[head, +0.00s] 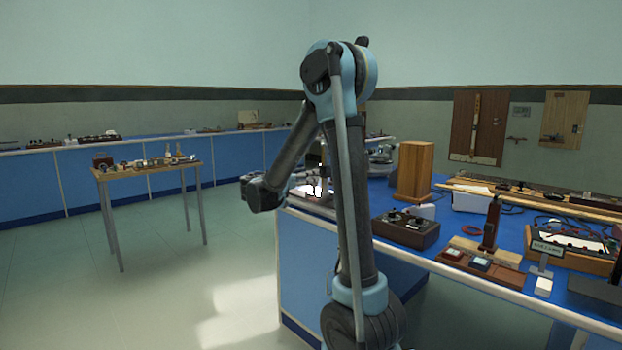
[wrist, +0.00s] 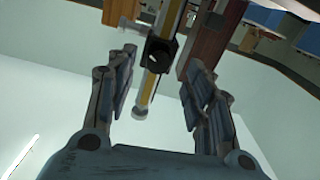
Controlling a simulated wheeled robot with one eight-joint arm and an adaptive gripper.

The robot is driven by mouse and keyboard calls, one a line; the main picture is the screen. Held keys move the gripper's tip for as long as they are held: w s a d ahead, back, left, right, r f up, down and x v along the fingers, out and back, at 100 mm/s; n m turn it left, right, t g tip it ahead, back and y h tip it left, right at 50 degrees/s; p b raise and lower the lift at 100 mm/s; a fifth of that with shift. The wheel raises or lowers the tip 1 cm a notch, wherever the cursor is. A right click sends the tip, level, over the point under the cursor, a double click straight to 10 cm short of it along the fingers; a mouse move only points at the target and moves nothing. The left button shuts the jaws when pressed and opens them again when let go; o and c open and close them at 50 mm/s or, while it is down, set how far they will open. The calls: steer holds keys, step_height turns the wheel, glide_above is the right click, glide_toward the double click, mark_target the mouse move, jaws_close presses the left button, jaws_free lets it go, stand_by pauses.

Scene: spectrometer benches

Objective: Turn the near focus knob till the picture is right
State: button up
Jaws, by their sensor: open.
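In the wrist view, my gripper (wrist: 160,80) is open, its two fingers wide apart with nothing held. Between and beyond the fingers is a brass-and-white rod (wrist: 147,90) with a black block (wrist: 159,55) on it and a pale round end (wrist: 139,113). I cannot tell whether this round end is the near focus knob. In the head view, a small instrument with a bright white patch (head: 316,189) stands at the bench's left end, partly hidden behind my arm. My gripper's fingers cannot be made out there, and no focus picture is readable.
The blue bench (head: 460,217) on the right holds a wooden box (head: 414,171), a dark control box (head: 405,230) and a red-brown stand (head: 491,224). A small table (head: 128,174) with instruments stands at left. The floor between is clear. A wooden post (wrist: 205,42) is close to the right finger.

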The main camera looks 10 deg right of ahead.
steer(key=v, duration=0.8)
steer(key=shift+a, duration=0.35)
steer(key=shift+s+d, duration=0.15)
steer(key=shift+s, duration=0.05)
steer(key=s+d+f+n+g+y, duration=0.3)
steer(key=s+d+f, duration=0.2)
steer(key=s+d, duration=0.3)
steer(key=s+d+f+n+g+y, duration=0.25)
steer(key=s+d+f, duration=0.25)
steer(key=s+d, duration=0.35)
steer(key=s+a+f+n+g+y, duration=0.1)
steer(key=s+a+f+n+y, duration=0.1)
steer(key=s+f, duration=0.4)
steer(key=s+a+f+n+g+y, duration=0.2)
steer(key=s+f+y, duration=0.4)
steer(key=s, duration=0.7)
steer(key=shift+s+a+f+n+y, duration=0.2)
steer(key=shift+s+a+n+y, duration=0.3)
steer(key=shift+a, duration=0.4)
steer(key=shift+w, duration=0.1)
